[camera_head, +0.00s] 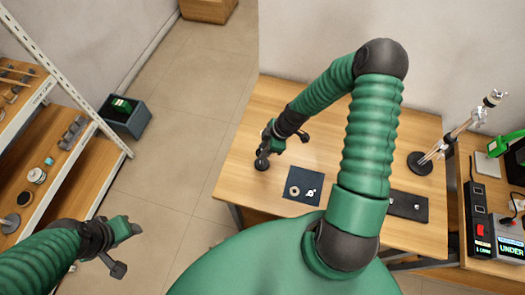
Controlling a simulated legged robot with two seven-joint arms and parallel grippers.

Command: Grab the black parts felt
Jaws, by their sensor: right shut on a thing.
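A dark, square felt pad (315,178) lies flat on the wooden table. On it are a beige ring (294,190) and a small whitish part (311,193). My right gripper (263,158) is low over the table, left of the pad and apart from it in this view. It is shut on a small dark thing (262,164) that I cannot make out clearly. My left gripper (136,229) is at the lower left, over the floor and away from the table. Its jaws are too small to judge.
The wooden table (245,190) has free room left of the pad. A black flat case (408,206) and a metal stand (420,163) are at its right. A shelf rack (115,140) stands at the left, with a dark bin (127,122) behind it.

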